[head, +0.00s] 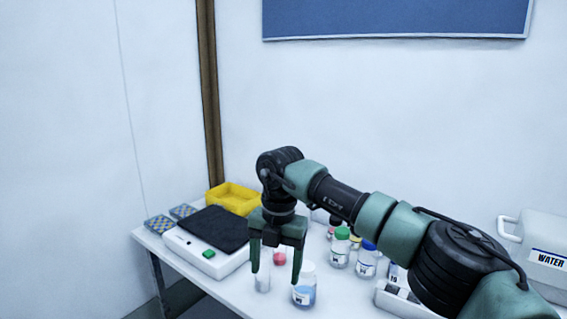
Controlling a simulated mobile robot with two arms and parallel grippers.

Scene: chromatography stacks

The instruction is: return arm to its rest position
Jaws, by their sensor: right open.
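My right arm comes in from the lower right and reaches over the table. My right gripper (276,278) points down at its end, with its two fingers spread apart. A small clear vial (262,281) stands close to the left finger in the picture, and a jar with blue contents (304,290) stands by the right finger. A container with red contents (280,258) shows between the fingers. I see nothing held, and I cannot tell whether a finger touches the glassware. My left gripper is not in view.
The white table (236,291) holds a device with a black top (216,228), a yellow tray (233,198) and blue-patterned boxes (158,224) at left. A white WATER container (540,245) is at right.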

